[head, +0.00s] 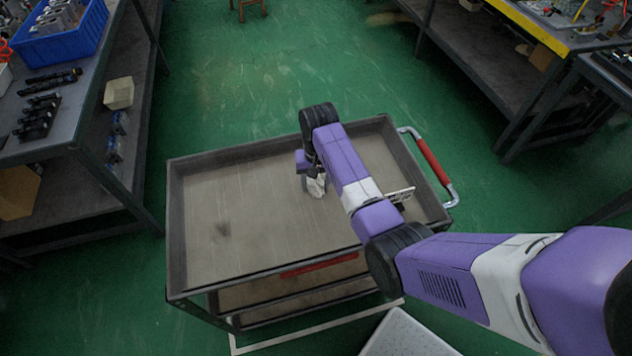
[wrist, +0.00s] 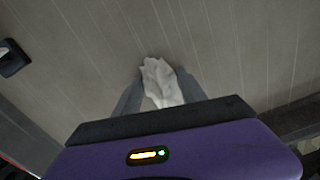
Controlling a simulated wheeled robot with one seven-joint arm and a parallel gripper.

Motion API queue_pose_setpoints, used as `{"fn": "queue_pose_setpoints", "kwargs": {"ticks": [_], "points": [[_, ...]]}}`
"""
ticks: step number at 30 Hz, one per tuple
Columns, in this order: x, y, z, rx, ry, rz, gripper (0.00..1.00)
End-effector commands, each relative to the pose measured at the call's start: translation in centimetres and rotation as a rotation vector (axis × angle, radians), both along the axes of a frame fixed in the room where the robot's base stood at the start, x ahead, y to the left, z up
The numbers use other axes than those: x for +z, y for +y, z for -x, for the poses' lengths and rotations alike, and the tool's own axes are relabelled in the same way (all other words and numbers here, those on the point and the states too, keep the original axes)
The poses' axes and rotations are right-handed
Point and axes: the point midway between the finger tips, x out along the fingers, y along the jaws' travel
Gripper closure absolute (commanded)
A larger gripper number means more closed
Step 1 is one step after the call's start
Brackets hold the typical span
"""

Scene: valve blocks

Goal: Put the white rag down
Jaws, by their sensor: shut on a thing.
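The white rag (head: 317,187) is a small crumpled cloth over the top tray of the grey cart (head: 215,200). My gripper (head: 311,180) points down at it near the middle of the tray, partly hidden by my arm in the head view. In the wrist view my gripper (wrist: 160,92) is shut on the white rag (wrist: 161,82), which bunches between the two grey fingers. The rag is at or just above the tray surface; I cannot tell whether it touches.
The tray's left half is bare apart from a dark smudge. A raised rim runs around it, with a red handle (head: 433,161) at right. A small light object (head: 400,195) lies near the right side. Workbenches with parts and a blue crate (head: 60,45) stand left; another bench (head: 490,60) stands right.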

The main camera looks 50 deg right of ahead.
Motion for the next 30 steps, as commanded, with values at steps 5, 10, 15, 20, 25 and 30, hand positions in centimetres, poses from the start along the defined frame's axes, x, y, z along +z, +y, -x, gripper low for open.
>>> {"fn": "queue_pose_setpoints", "kwargs": {"ticks": [5, 10, 15, 20, 25, 30], "points": [[-1.1, 0.1, 0.2, 0.001, 0.001, -0.002, 0.45], [-1.4, 0.1, 0.4, 0.001, 0.006, -0.003, 0.29], [-1.5, -0.1, 0.6, -0.002, 0.007, -0.001, 0.29], [-1.5, -0.2, 0.6, -0.004, 0.007, 0.000, 0.29], [-1.4, -0.2, 0.6, -0.005, 0.008, 0.001, 0.29], [0.0, -0.3, 0.6, -0.006, 0.006, 0.002, 0.29]]}}
